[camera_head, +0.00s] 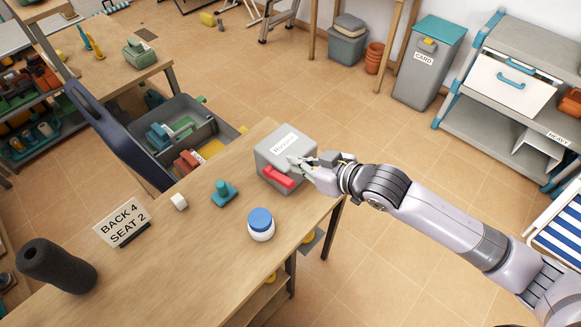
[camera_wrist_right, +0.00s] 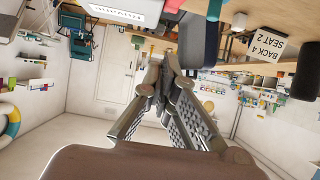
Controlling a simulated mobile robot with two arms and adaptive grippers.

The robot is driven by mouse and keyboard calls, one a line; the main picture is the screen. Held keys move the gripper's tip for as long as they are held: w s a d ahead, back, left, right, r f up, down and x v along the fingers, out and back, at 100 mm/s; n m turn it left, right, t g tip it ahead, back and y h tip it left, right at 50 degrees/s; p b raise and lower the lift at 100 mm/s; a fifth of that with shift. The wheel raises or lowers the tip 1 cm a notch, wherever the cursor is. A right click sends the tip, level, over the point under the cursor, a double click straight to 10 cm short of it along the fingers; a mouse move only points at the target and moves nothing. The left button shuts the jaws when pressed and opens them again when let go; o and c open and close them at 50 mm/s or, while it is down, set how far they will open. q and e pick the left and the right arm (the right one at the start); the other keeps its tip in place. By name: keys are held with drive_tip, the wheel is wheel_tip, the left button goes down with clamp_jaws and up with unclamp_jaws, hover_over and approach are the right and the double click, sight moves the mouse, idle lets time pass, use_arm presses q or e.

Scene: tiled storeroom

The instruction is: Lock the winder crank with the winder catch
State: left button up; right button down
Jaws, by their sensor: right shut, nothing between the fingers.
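A grey box-shaped winder (camera_head: 272,150) with a white label on top stands at the far right part of the wooden table. A red bar (camera_head: 278,178) sits on its front face; I cannot tell whether it is the crank or the catch. My right gripper (camera_head: 304,166) is at the box's right side, close to the red bar, and partly hides that side. Whether it touches the box is unclear. Its fingers are closed and empty, as the right wrist view (camera_wrist_right: 160,75) also shows. The labelled box (camera_wrist_right: 130,12) shows at the top left there. My left gripper is out of view.
On the wooden table (camera_head: 185,255) stand a blue-lidded white jar (camera_head: 260,226), a teal knobbed piece (camera_head: 223,193), a small white block (camera_head: 179,201), a sign (camera_head: 122,222) and a black roller (camera_head: 55,267). A grey crate (camera_head: 190,128) stands behind. Open floor lies right of the table.

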sight(289, 179)
drive_tip(key=p+x, duration=0.1)
drive_tip(key=x, duration=0.4)
drive_tip(key=shift+a, duration=0.1)
drive_tip(key=f, duration=0.2)
drive_tip(key=f+p, duration=0.1)
drive_tip(key=shift+s+d+f, duration=0.1)
drive_tip(key=shift+s+d, duration=0.2)
drive_tip(key=shift+d, duration=0.1)
drive_tip(key=shift+s+d+f, duration=0.1)
drive_tip(key=shift+f, duration=0.25)
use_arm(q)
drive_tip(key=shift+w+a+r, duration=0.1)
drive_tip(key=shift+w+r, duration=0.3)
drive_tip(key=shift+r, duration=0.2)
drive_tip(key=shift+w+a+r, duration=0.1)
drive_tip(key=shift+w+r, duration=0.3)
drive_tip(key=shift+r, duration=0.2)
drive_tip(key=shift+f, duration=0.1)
use_arm(e)
drive_tip(key=shift+f, duration=0.1)
